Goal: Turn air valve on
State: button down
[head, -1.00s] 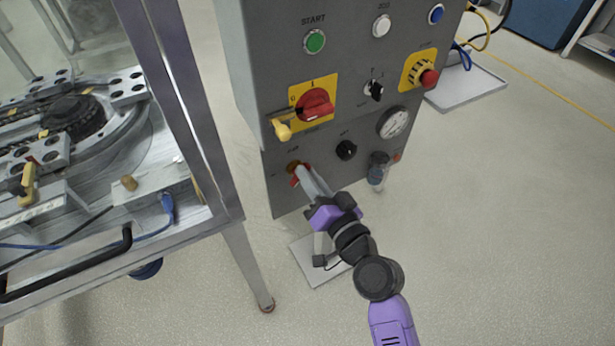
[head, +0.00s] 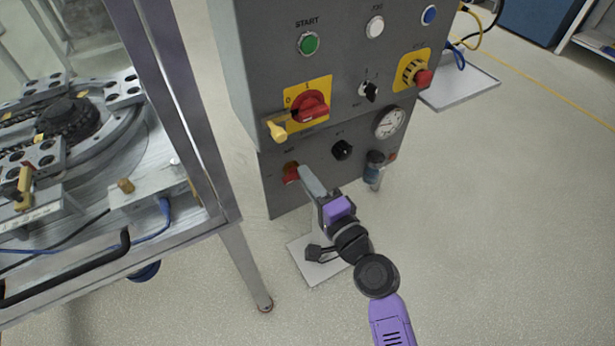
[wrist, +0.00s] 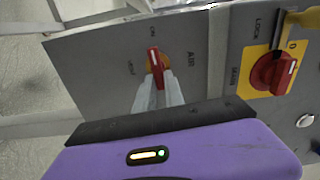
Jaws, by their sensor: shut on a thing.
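The air valve (head: 290,174) is a small red handle on an orange-yellow base, low at the left of the grey panel. In the wrist view the red handle (wrist: 155,60) sits beside the labels AIR, ON and VENT. A white line on the handle points roughly towards ON. My gripper (head: 303,174) reaches the valve from the lower right in the head view. In the wrist view its two pale fingers (wrist: 158,90) are shut on the red handle, one on each side. The fingers hide part of the handle.
The grey control panel (head: 230,80) carries a red main switch (head: 311,106) with a yellow padlock (head: 278,131) just above the valve. A black knob (head: 342,149), a gauge (head: 390,122) and a filter bowl (head: 373,168) are to the right. A metal-framed machine (head: 190,110) stands close at left.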

jog(key=shift+d+f+m, duration=0.1)
jog(key=shift+m, duration=0.4)
jog(key=c, duration=1.4)
grip_release()
jog(key=shift+c, duration=0.2)
jog(key=v, duration=0.7)
jog(key=shift+s+d+b, duration=0.2)
jog(key=shift+s+b, duration=0.15)
